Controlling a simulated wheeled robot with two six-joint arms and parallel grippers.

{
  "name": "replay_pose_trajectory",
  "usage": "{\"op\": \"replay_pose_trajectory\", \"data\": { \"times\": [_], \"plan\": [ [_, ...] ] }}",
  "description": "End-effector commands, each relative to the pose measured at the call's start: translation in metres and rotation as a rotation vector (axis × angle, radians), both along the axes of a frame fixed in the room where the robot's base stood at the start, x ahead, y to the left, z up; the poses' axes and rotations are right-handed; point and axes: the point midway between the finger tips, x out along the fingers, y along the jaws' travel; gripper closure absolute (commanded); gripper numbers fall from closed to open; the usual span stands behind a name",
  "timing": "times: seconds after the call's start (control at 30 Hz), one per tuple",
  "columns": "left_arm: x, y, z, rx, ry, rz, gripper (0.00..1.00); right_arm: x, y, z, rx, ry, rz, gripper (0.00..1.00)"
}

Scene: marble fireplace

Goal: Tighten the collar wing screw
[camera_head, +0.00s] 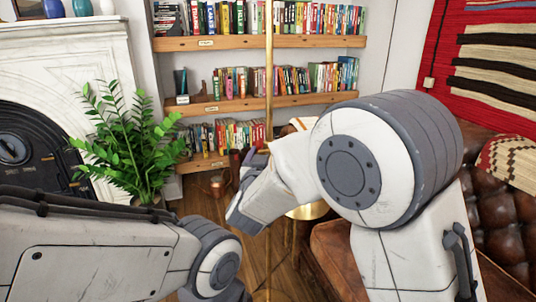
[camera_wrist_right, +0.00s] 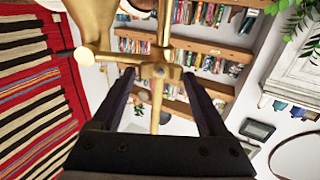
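A thin brass pole (camera_head: 269,80) stands upright in the middle of the head view. In the right wrist view a brass collar (camera_wrist_right: 158,72) with short side arms sits on brass tubing, with a rounded knob (camera_wrist_right: 84,56) at one side. Which part is the wing screw, I cannot tell for sure. My right gripper (camera_head: 251,157) is at the pole, partly hidden by my own arm. In the wrist view the right gripper (camera_wrist_right: 158,76) has its two dark fingers apart, with the collar in view between them and gaps on both sides. My left gripper is out of view.
Bookshelves (camera_head: 260,41) fill the back wall. A green plant (camera_head: 130,145) and a white fireplace (camera_head: 60,55) stand at the left. A brown leather sofa (camera_head: 500,225) is at the right, under a striped red hanging (camera_head: 490,65). A wooden floor (camera_head: 200,205) shows between.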

Motion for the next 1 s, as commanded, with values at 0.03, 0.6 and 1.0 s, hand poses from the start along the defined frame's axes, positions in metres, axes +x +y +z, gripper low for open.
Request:
{"op": "replay_pose_trajectory", "data": {
  "times": [0.03, 0.6, 1.0],
  "plan": [
    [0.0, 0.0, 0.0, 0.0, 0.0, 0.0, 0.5, 0.0, 0.001, 0.0, 0.0, 0.0, 0.001, 0.47],
    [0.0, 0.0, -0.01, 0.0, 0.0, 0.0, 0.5, 0.0, -0.001, -0.003, 0.105, -0.012, 0.001, 0.91],
    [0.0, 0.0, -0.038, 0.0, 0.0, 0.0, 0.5, -0.001, -0.005, -0.006, 0.448, -0.061, 0.001, 0.91]
  ]
}}
